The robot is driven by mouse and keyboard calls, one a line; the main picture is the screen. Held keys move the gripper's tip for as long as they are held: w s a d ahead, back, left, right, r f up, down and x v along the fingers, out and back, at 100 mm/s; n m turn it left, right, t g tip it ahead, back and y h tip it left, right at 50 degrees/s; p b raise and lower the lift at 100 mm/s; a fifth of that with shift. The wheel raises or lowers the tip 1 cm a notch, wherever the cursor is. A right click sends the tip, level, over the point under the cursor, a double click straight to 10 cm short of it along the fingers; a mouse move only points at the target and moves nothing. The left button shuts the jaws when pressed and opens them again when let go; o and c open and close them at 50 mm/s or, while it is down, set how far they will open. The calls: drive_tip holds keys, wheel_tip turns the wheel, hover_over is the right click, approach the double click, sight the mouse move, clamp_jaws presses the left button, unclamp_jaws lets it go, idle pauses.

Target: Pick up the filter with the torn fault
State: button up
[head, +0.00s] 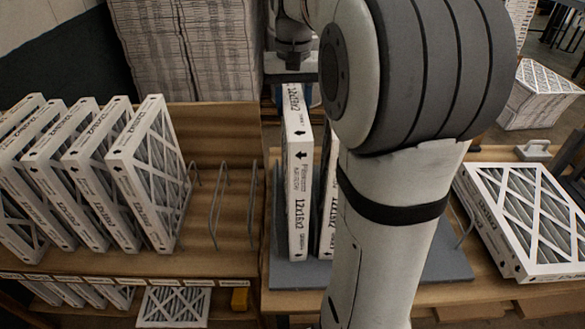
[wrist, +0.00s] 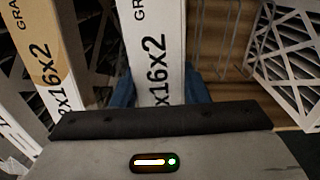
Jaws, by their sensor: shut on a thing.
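My gripper (wrist: 160,92) is shut on a white-framed 12x16x2 filter (wrist: 160,40); its blue fingers show on both sides of the frame. In the head view the held filter (head: 298,175) stands upright, edge-on, over the grey mat (head: 288,272). I cannot tell whether it touches the mat. A second filter (head: 328,190) stands close beside it, partly hidden by my arm. In the wrist view this neighbour has a brown stain (wrist: 38,55) on its edge. No tear shows on the visible faces; the held filter's pleats are hidden.
Several filters (head: 110,180) lean in a rack on the left, with empty wire dividers (head: 218,205) beside them. Another filter (head: 530,215) lies at the right on the bench. Stacked filters (head: 190,45) stand behind. My arm hides much of the mat.

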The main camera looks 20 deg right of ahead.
clamp_jaws()
